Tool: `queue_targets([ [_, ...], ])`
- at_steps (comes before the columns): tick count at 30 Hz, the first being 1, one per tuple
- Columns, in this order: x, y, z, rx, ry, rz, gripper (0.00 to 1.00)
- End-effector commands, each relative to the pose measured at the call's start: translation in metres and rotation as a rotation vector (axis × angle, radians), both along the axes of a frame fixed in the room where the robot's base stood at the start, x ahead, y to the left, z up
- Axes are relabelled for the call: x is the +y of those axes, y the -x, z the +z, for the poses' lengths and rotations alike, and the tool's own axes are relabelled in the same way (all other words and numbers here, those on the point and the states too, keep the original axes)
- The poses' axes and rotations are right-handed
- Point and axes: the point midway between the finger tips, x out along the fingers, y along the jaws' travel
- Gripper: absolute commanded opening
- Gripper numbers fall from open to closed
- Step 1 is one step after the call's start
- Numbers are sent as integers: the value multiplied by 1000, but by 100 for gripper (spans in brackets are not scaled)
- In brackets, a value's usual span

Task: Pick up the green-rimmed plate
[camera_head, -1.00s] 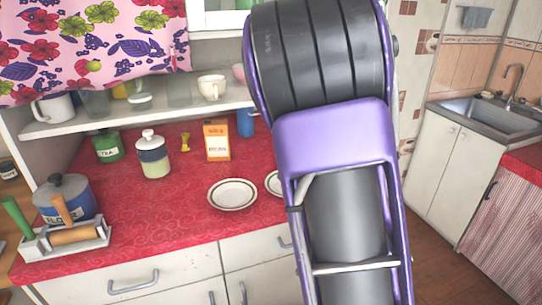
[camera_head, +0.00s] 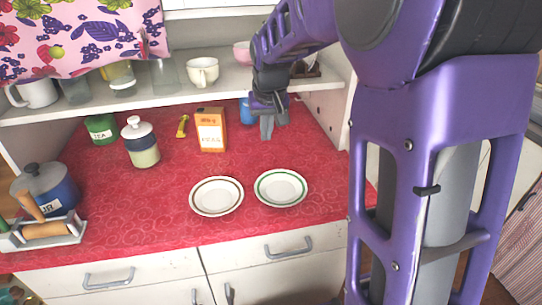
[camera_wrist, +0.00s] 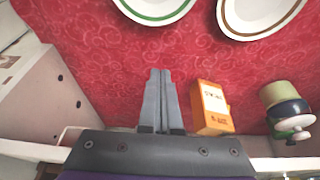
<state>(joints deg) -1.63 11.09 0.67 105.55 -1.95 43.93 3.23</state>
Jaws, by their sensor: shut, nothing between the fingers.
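The green-rimmed plate (camera_head: 281,188) lies flat on the red counter, to the right of a brown-rimmed plate (camera_head: 216,197). In the wrist view the green-rimmed plate (camera_wrist: 153,8) is cut off by the top edge, and the brown-rimmed plate (camera_wrist: 262,12) is to its right. My gripper (camera_head: 267,128) is above the back of the counter, behind the green-rimmed plate and apart from it. Its fingers point down in the head view. In the wrist view my gripper (camera_wrist: 160,75) has its two grey fingers together with nothing between them.
An orange carton (camera_head: 211,130) stands close left of my gripper, and a blue cup (camera_head: 245,111) is beside it at the back. A lidded jar (camera_head: 141,143) and a green tin (camera_head: 101,129) stand further left. A shelf (camera_head: 150,97) with cups runs above. The counter's front middle is clear.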

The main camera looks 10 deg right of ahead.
Motion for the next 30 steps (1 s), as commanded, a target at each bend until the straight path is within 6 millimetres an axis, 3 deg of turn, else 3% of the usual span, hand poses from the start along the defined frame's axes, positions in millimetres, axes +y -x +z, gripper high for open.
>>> queue_targets([
  [4,5,1,-3,6,-11,-4,0],
  [8,5,-4,-19,8,-10,-3,0],
  [20,5,-31,-98,8,-10,-3,0],
  [24,5,-9,-93,2,-10,-2,0],
  [30,5,6,-93,3,-10,-2,0],
])
